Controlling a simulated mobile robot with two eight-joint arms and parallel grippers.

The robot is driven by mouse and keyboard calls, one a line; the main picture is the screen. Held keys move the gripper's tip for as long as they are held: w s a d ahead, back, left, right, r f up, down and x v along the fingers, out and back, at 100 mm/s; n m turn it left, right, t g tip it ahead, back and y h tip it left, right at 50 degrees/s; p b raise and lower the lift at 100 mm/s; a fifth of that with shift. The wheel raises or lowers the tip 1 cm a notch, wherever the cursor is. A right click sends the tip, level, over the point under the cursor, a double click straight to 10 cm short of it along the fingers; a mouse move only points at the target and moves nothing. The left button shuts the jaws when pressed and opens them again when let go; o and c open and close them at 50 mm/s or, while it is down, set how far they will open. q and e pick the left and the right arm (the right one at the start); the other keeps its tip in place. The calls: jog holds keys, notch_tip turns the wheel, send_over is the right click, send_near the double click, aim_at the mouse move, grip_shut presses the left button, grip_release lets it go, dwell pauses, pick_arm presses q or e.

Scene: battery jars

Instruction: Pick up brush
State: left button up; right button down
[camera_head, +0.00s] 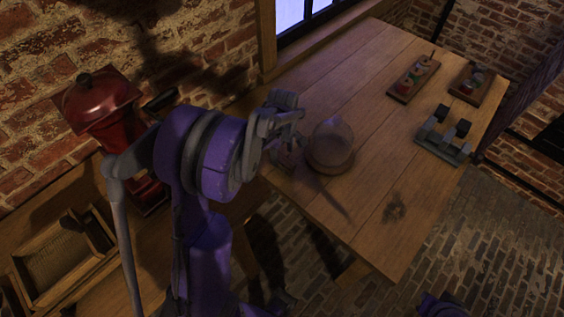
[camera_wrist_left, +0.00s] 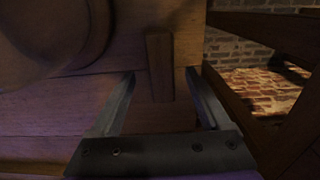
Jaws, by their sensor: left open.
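I cannot make out a brush for certain in either view. My left gripper (camera_head: 286,135) is open and empty at the table's near left end, just left of a glass dome (camera_head: 331,141) on a round wooden base. In the left wrist view its two fingers (camera_wrist_left: 165,95) are spread wide. Beyond and between them is a short upright wooden piece (camera_wrist_left: 160,66); I cannot tell whether it is a handle or part of the furniture. The round wooden shape (camera_wrist_left: 55,35) at the upper left looks like the dome's base. My right gripper is not in view.
The wooden table (camera_head: 385,190) has bare room at its front and middle. A red lantern-like object (camera_head: 100,98) and a wooden frame box (camera_head: 100,232) are at left.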

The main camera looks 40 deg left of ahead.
aim_at(282, 159)
pick_arm(q)
notch_tip(282, 159, down, 3)
jog(key=shift+f, duration=0.2)
jog(key=shift+s, duration=0.1)
jog(key=shift+c, duration=0.2)
grip_shut()
